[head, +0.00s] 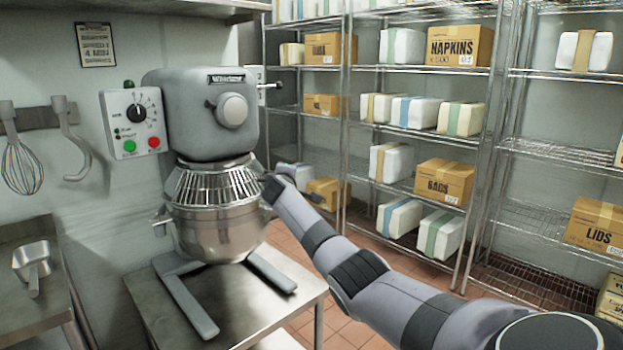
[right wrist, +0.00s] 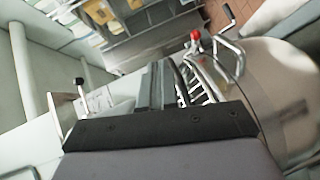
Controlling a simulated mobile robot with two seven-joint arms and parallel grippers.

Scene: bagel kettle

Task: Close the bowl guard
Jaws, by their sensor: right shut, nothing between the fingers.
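The bowl guard (head: 214,184) is a ring of metal bars above the steel mixing bowl (head: 215,228), under the grey mixer head (head: 203,115). Its bars span the front of the bowl; I cannot tell whether it is fully closed. My right gripper (head: 271,187) is at the right side of the guard, with its fingertips hard to make out. In the right wrist view, the shut, empty gripper (right wrist: 165,85) is beside the guard's bars (right wrist: 203,82), and a red knob (right wrist: 195,35) lies just beyond. Contact is unclear. My left gripper is not in view.
The mixer stands on a steel table (head: 235,310). A control box (head: 134,120) with red and green buttons is left of the mixer head. A whisk (head: 22,165) and hook hang on the left wall. Wire shelves with boxes (head: 460,45) stand behind to the right.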

